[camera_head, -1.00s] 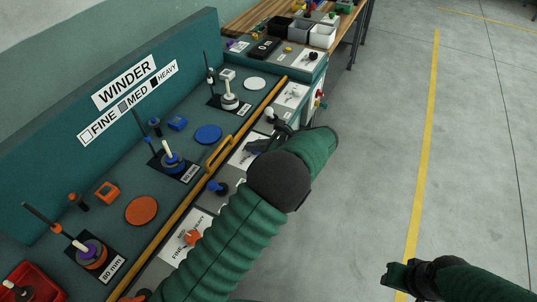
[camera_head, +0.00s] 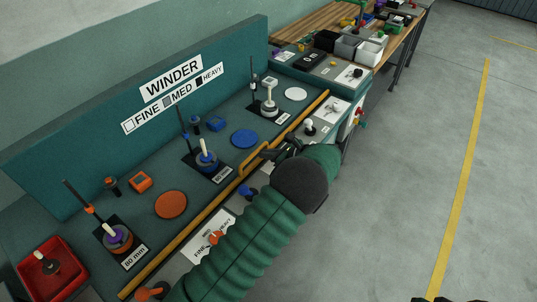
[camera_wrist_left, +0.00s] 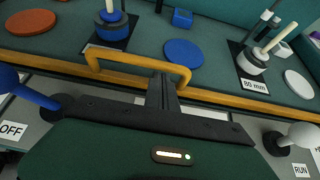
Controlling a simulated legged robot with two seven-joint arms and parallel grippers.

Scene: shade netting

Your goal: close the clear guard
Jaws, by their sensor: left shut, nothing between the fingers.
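The clear guard shows by its yellow rail (camera_head: 213,208) along the winder's front edge and its yellow loop handle (camera_head: 252,158); I cannot make out its clear panel. The handle also shows in the left wrist view (camera_wrist_left: 137,58). My left gripper (camera_head: 268,152) is shut and empty at the handle's right end. In the left wrist view its fingertips (camera_wrist_left: 162,78) lie just below the handle's bar in the picture, between its two legs; I cannot tell whether they touch. Only a dark sliver of my right gripper (camera_head: 435,299) shows at the bottom edge.
Spindles with an orange, a blue (camera_head: 206,160) and a white spool stand behind the rail, with flat discs beside them. A blue knob (camera_head: 247,192) and a white knob (camera_head: 309,125) stick up from the front panel. The floor (camera_head: 410,180) at the right is clear.

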